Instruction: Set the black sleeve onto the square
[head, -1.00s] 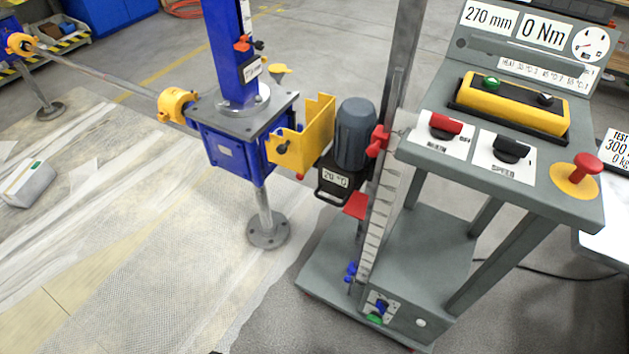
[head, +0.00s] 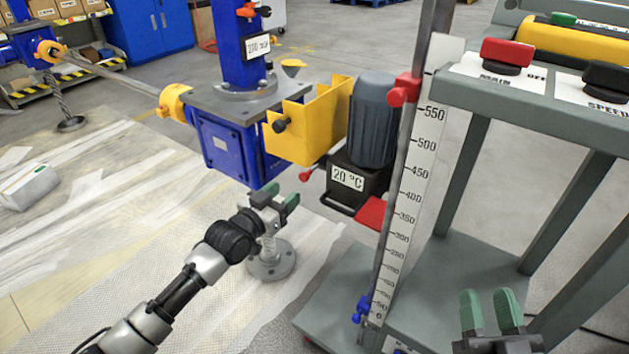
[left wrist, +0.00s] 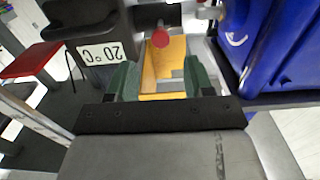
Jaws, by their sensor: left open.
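I cannot make out a black sleeve or a marked square in these views. My left gripper (head: 277,198) is open, its green fingers apart, below the blue gearbox (head: 228,148) and in front of the foot of the screw. In the left wrist view my left gripper (left wrist: 162,80) has nothing held between its fingers; a yellow guard (left wrist: 166,70) and a red knob (left wrist: 160,38) show beyond them. In the head view the yellow guard (head: 300,135) covers the space between gearbox and grey motor (head: 374,120), so any shaft there is hidden. My right gripper (head: 490,312) is open and empty at lower right.
A black box marked 20 °C (head: 348,180) sits under the motor, with a red plate (head: 372,213) beside it. A scale post (head: 410,190) stands on the grey trolley (head: 450,265). A long shaft (head: 110,75) runs left. The sheeted floor at left is mostly clear.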

